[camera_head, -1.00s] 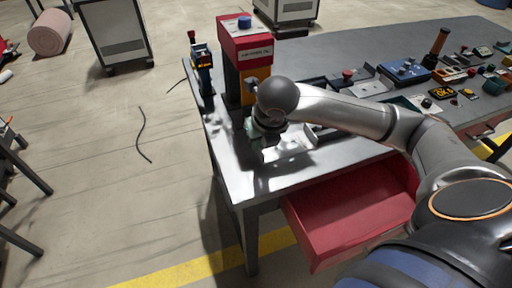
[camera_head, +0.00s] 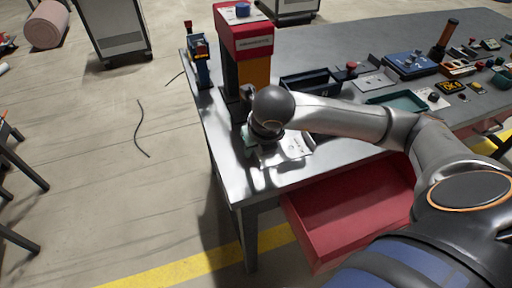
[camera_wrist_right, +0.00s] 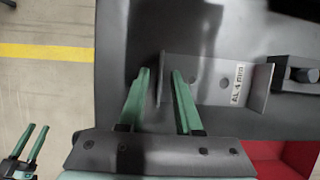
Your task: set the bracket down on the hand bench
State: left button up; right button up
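The bracket (camera_head: 298,146) is a pale bent metal plate near the bench's left end. In the right wrist view the bracket (camera_wrist_right: 207,78) shows holes, an "AL 4 mm" label and upturned flanges. It appears to lie on the grey hand bench (camera_wrist_right: 130,40); exact contact is hard to tell. My right gripper (camera_wrist_right: 160,72) has two green fingers spread apart, with the bracket's left flange between their tips and gaps on both sides. In the head view my right gripper (camera_head: 250,143) is mostly hidden by its wrist. My left gripper (camera_wrist_right: 38,127) shows open and empty at the wrist view's lower left.
A red press (camera_head: 243,42) stands behind the bracket. A dark bin (camera_head: 308,82), a teal tray (camera_head: 398,101) and several controls lie farther right. An open red drawer (camera_head: 350,205) juts from the front. A dark block (camera_wrist_right: 297,76) sits right of the bracket.

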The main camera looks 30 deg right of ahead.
jog(key=shift+r, duration=0.1)
jog(key=shift+r, duration=0.2)
jog(key=p+v, duration=0.1)
jog(key=v, duration=1)
jog(key=shift+s+r+p, duration=0.25)
jog(key=shift+p, duration=0.05)
jog(key=shift+a, duration=0.2)
